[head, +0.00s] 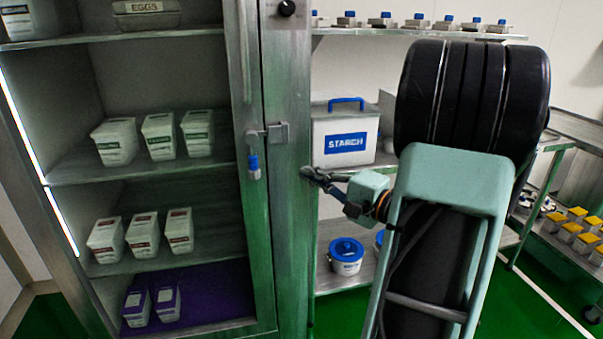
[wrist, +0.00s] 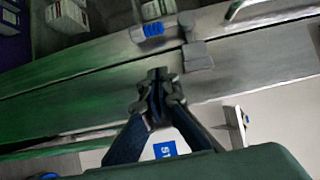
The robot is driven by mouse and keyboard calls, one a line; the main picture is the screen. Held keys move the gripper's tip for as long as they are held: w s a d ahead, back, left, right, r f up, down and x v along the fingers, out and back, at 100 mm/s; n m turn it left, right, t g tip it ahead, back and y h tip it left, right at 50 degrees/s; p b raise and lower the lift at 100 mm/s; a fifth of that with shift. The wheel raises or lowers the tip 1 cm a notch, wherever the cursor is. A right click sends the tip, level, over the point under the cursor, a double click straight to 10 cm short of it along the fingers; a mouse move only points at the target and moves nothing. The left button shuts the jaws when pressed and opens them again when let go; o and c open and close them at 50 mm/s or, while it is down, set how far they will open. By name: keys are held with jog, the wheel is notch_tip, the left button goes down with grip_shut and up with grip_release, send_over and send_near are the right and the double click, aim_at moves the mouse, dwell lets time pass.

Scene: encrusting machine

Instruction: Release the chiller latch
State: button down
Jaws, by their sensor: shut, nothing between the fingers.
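The chiller (head: 285,200) is a tall steel cabinet with a glass-fronted door at the left of the head view. Its latch (head: 279,133) is a small metal block and lever on the door's right edge, with a blue-gripped handle (head: 253,165) hanging down. In the wrist view the latch block (wrist: 197,56) and blue grip (wrist: 152,30) lie beyond the fingertips. My gripper (head: 308,174) is shut and empty, just right of and below the latch, close to the cabinet's frame. It also shows in the wrist view (wrist: 157,78). I see no contact with the latch.
A shelf rack stands right of the chiller, holding a starch bin (head: 345,150) behind my gripper and a blue-lidded tub (head: 346,257) below. White tubs (head: 160,137) stand on the chiller's shelves. A black knob (head: 287,8) sits above the latch.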

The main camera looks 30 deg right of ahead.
jog(key=w+a, duration=0.2)
jog(key=w, duration=0.1)
jog(key=w+a, duration=0.2)
jog(key=w, duration=0.1)
jog(key=w+a, duration=0.2)
jog(key=w, duration=0.1)
jog(key=shift+w, duration=0.15)
jog(key=shift+f+b, duration=0.2)
jog(key=shift+b, duration=0.15)
jog(key=shift+a+m, duration=0.1)
jog(key=shift+m, duration=0.2)
